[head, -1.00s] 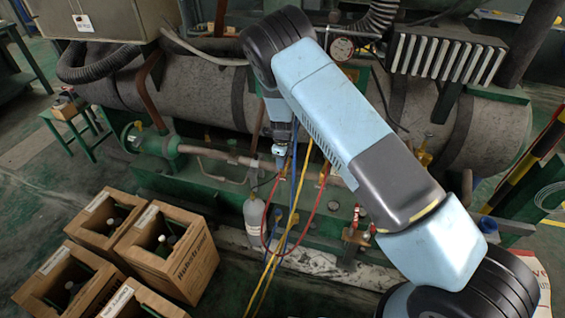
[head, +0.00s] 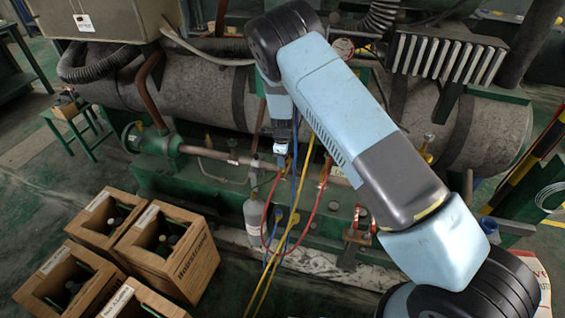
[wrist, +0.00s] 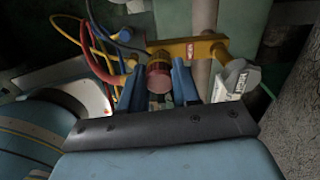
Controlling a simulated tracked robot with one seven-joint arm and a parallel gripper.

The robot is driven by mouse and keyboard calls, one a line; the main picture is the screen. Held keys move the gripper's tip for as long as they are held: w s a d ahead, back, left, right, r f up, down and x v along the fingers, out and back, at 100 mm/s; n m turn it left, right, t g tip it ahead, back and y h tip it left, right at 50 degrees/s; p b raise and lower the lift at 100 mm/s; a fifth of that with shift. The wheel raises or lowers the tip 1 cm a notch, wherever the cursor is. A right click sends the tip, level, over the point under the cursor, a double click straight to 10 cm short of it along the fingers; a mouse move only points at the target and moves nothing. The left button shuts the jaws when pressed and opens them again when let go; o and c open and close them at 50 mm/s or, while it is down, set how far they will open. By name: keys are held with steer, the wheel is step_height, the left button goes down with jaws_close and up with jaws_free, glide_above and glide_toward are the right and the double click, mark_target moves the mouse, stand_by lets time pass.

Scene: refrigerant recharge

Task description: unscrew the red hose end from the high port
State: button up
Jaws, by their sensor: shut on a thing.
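In the wrist view, my gripper (wrist: 157,88) has its two blue fingers on either side of a red-collared fitting, which I take to be the red hose end (wrist: 158,72). It is shut on it. The fitting sits against a yellow valve body (wrist: 190,47) with a small red label, which I take to be the high port. A red hose (wrist: 108,74) curves in from the left beside the left finger. In the head view, my gripper (head: 281,150) points down at the pipework, and the red hose (head: 264,240) hangs in a loop below. The grip itself is too small to see there.
Yellow and blue hoses (head: 286,238) hang close beside the red one. A grey cylinder (head: 254,220) stands just left of them. Wooden crates (head: 190,272) with bottles stand on the floor at lower left. A labelled grey part (wrist: 238,80) sits right of my fingers.

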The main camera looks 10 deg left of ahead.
steer(key=shift+r, duration=2)
